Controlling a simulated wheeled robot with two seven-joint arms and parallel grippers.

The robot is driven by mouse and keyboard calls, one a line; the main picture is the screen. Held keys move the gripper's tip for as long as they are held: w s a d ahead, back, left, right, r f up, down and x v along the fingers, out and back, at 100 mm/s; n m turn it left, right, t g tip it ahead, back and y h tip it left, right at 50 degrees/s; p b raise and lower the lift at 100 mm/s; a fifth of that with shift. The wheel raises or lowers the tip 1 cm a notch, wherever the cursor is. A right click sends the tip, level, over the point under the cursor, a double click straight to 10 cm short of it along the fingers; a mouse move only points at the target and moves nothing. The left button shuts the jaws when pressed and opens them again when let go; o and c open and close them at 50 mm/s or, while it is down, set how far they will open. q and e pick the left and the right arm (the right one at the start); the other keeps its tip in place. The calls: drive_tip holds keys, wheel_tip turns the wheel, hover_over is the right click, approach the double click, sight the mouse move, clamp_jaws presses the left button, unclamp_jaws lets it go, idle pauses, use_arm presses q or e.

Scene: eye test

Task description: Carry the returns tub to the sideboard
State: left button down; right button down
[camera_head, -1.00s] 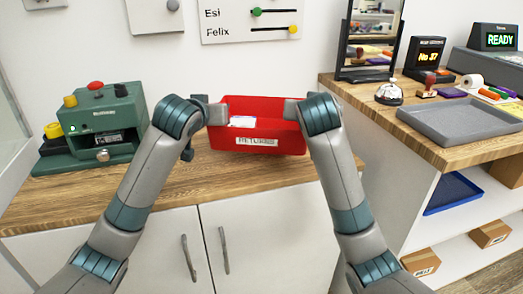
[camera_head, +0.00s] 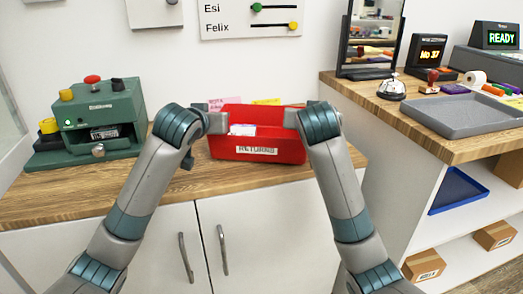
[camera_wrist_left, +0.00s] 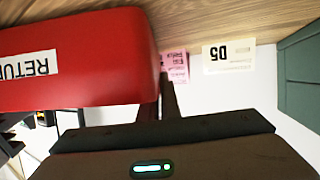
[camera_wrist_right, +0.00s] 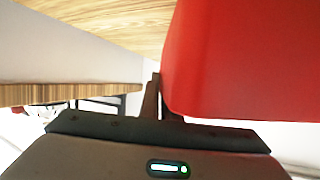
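The red returns tub (camera_head: 226,149) is upright over the wood top of the white sideboard (camera_head: 70,192), with papers (camera_head: 243,130) inside. I cannot tell whether its base touches the top. My left gripper (camera_head: 213,121) is shut on the tub's left end wall, and my right gripper (camera_head: 292,118) is shut on the right end wall. The tub (camera_wrist_left: 95,80) fills the upper left of the left wrist view, beside a finger. In the right wrist view the tub (camera_wrist_right: 245,65) is at the right, next to the fingers. Its far side is partly hidden.
A green machine (camera_head: 92,122) stands left on the sideboard. A pink note (camera_head: 216,104) and a yellow note (camera_head: 267,102) show behind the tub. A separate counter at the right holds a grey tray (camera_head: 465,116), a bell (camera_head: 391,88) and a mirror (camera_head: 372,35).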

use_arm(q)
drive_tip(key=shift+f, duration=0.35)
use_arm(e)
drive_tip(key=shift+f, duration=0.35)
use_arm(q)
drive_tip(key=c, duration=2.4)
unclamp_jaws()
drive_tip(key=shift+f, duration=0.1)
drive_tip(key=shift+c, duration=0.2)
use_arm(e)
drive_tip(key=c, duration=2.4)
unclamp_jaws()
drive_tip(key=shift+f, duration=0.1)
drive_tip(key=shift+c, duration=0.2)
use_arm(q)
drive_tip(key=o, duration=0.4)
use_arm(e)
drive_tip(key=o, duration=0.4)
use_arm(q)
drive_tip(key=shift+o, duration=0.2)
use_arm(e)
drive_tip(key=shift+o, duration=0.2)
use_arm(q)
drive_tip(key=v, duration=1.2)
use_arm(e)
drive_tip(key=shift+s+r, duration=0.1)
drive_tip(key=shift+r, duration=0.1)
drive_tip(key=v, duration=1.1)
drive_tip(key=shift+s, duration=0.4)
